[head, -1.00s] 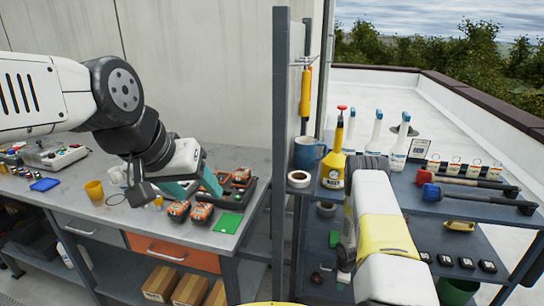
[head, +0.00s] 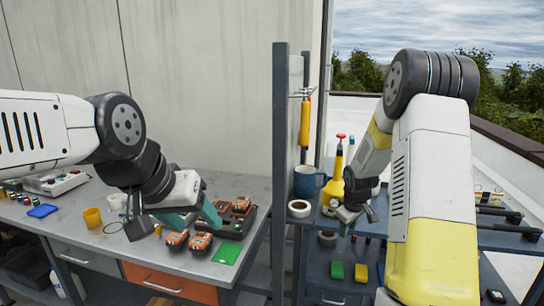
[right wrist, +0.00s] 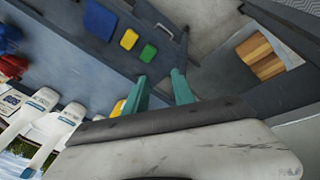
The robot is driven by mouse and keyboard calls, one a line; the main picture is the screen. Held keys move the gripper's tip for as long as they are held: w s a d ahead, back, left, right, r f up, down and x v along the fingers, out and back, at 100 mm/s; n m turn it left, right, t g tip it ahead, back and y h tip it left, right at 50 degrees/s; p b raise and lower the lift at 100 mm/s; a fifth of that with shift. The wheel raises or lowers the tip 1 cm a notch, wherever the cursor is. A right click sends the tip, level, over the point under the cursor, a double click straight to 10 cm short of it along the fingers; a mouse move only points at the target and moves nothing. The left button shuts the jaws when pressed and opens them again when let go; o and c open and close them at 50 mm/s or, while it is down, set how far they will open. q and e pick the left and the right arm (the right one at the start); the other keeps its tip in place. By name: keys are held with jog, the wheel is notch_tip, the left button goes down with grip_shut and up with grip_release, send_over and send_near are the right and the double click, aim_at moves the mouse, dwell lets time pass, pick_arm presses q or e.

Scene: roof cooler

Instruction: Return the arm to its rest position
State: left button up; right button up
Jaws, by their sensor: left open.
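My right arm (head: 432,190) is raised, its elbow high at the right and its forearm angled down to the left. My right gripper (head: 346,228) is beside the yellow pump sprayer (head: 332,194) and in front of part of it in the head view. In the right wrist view its teal fingers (right wrist: 162,92) are apart with nothing visible between them. My left gripper (head: 193,219) is open over the workbench, near the orange-and-black battery packs (head: 200,243), and holds nothing that I can see.
A dark upright post (head: 279,170) stands between the workbench (head: 110,240) and the shelf rack at the right. Green and yellow boxes (head: 337,270) lie on the lower shelf.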

jog(key=s+a+r+m+t+y, duration=0.1)
jog(key=s+a+r+m, duration=0.15)
jog(key=s+r, duration=0.5)
jog(key=s+a+r+m, duration=0.1)
jog(key=s+a+r, duration=0.3)
jog(key=r, duration=0.7)
jog(key=s+a+r+m+y, duration=0.1)
jog(key=s+a+r, duration=0.1)
jog(key=s, duration=0.7)
jog(key=s+a+r+m+t+y, duration=0.1)
jog(key=s+r, duration=0.3)
jog(key=s, duration=0.5)
jog(key=shift+s+a+m, duration=0.3)
jog(key=shift+a+m, duration=0.25)
jog(key=shift+a, duration=0.2)
